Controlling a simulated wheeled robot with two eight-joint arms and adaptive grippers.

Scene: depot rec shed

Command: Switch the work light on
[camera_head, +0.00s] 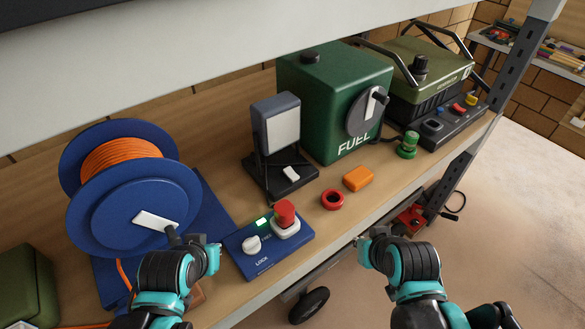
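The work light (278,130) stands on the wooden shelf, left of the green fuel can. It has a dark upright head with a pale grey panel that shows no glow. Its black base carries a white rocker switch (291,174). My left gripper (214,254) is low in front of the shelf, beside the left edge of the blue lock box and apart from the work light. My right gripper (362,248) is in front of the shelf edge, to the right of and below the work light. The fingers of both are too small and foreshortened to judge their opening.
The blue lock box (267,262), with a red button (285,213) and a lit green indicator, stands in front of the work light. The blue cable reel (130,205) is left. The fuel can (320,95), red ring (332,199) and orange block (358,179) are right.

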